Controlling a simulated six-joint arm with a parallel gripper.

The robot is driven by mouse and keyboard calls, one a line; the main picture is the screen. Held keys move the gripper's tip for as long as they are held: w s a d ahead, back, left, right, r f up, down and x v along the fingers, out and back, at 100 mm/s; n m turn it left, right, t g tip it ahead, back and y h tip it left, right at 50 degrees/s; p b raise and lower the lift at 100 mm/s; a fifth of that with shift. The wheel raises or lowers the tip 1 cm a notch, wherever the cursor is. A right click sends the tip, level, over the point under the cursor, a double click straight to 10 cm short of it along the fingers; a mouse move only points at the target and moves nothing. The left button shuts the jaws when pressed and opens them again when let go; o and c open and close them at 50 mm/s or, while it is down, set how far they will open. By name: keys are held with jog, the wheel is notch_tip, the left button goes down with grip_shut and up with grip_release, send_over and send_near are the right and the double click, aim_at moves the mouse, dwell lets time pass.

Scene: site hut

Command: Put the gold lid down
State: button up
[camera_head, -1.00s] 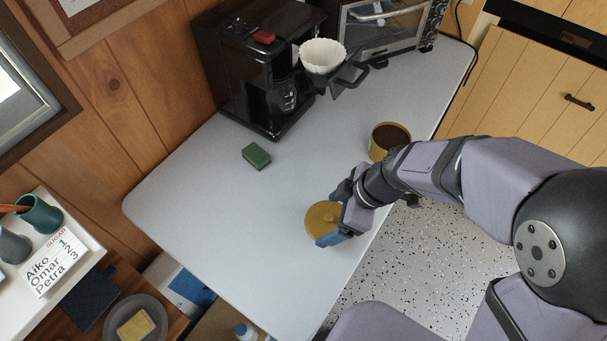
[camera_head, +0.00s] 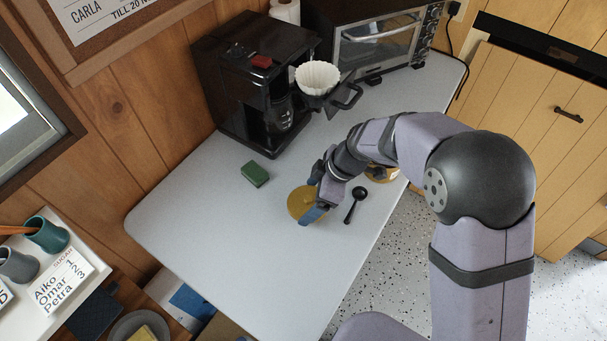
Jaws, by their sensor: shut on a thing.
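The gold lid (camera_head: 301,203) is a round, flat disc at the middle of the grey-white table (camera_head: 220,230). My gripper (camera_head: 314,200) is at the lid's right side, shut on it, with its blue fingertips partly over the lid. I cannot tell whether the lid touches the table or hangs just above it. The gold canister (camera_head: 383,178) stands to the right, mostly hidden behind my arm.
A black scoop (camera_head: 356,203) lies right of my gripper. A green sponge (camera_head: 255,174) lies to the left. The coffee maker (camera_head: 245,80) with a white filter (camera_head: 317,77) and the toaster oven (camera_head: 378,50) stand behind. The table's front left is clear.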

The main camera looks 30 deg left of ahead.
aim_at(303, 192)
jog(key=shift+w+a, duration=0.95)
jog(key=shift+a, duration=0.2)
jog(key=shift+p, duration=0.3)
jog(key=shift+w+a+p, duration=0.65)
jog(key=shift+w+a, duration=0.6)
jog(key=shift+a, duration=0.2)
jog(key=shift+f, duration=0.75)
jog(key=shift+f, duration=0.15)
jog(key=o, duration=1)
